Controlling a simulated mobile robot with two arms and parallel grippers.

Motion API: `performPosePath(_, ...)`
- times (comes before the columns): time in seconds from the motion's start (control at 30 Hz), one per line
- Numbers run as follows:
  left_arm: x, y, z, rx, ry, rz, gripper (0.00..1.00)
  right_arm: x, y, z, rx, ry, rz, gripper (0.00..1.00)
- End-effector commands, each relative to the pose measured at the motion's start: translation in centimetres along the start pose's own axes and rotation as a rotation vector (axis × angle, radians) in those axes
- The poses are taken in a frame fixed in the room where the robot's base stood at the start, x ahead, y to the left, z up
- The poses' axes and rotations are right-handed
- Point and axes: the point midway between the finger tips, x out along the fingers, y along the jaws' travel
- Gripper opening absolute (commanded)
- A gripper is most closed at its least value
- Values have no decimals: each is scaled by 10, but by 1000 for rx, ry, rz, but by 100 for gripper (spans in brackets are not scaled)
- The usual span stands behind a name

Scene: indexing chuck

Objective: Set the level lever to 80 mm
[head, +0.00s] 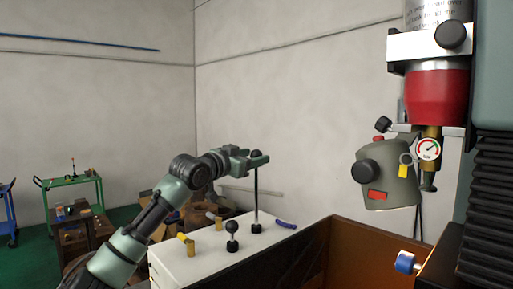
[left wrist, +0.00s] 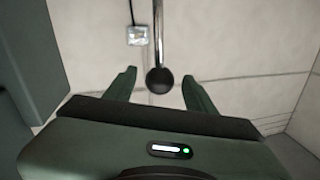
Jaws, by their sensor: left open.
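A tall metal rod lever (head: 256,190) with a black ball knob stands upright on the white cabinet top (head: 190,266). My left gripper (head: 262,158) is at the top of this lever. In the left wrist view, the black knob (left wrist: 159,80) lies between the two spread fingers of the left gripper (left wrist: 158,76), with a gap visible on each side. A shorter lever with a black ball (head: 232,228) stands nearer on the same top. No millimetre scale can be read, and I cannot tell which lever is labelled level. My right gripper is not in view.
Small yellow-ended parts (head: 188,243) and a blue handle (head: 286,224) are on the cabinet top. An open brown tray (head: 345,250) lies to the right. A grey machine head with a gauge (head: 429,148) hangs at the right.

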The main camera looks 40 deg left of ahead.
Motion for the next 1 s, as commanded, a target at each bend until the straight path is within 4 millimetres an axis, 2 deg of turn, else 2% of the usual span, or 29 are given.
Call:
performPosePath(0.03, 6, 0, -4, -3, 1, 1, 55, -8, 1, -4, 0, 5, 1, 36)
performPosePath(0.17, 15, 0, -1, -1, 0, 1, 55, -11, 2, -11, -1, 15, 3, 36)
performPosePath(0.43, 18, 0, 1, 1, -1, 0, 55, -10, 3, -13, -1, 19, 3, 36)
performPosePath(0.47, 18, 0, 1, 1, -1, 0, 52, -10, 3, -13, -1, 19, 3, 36)
performPosePath(0.6, 17, 0, 1, 1, 0, 0, 13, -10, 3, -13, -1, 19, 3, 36)
performPosePath(0.67, 17, 0, 1, 1, 0, 0, 0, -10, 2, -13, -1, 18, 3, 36)
performPosePath(1.0, 17, 0, 1, 1, 0, 0, 0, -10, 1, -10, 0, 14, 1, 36)
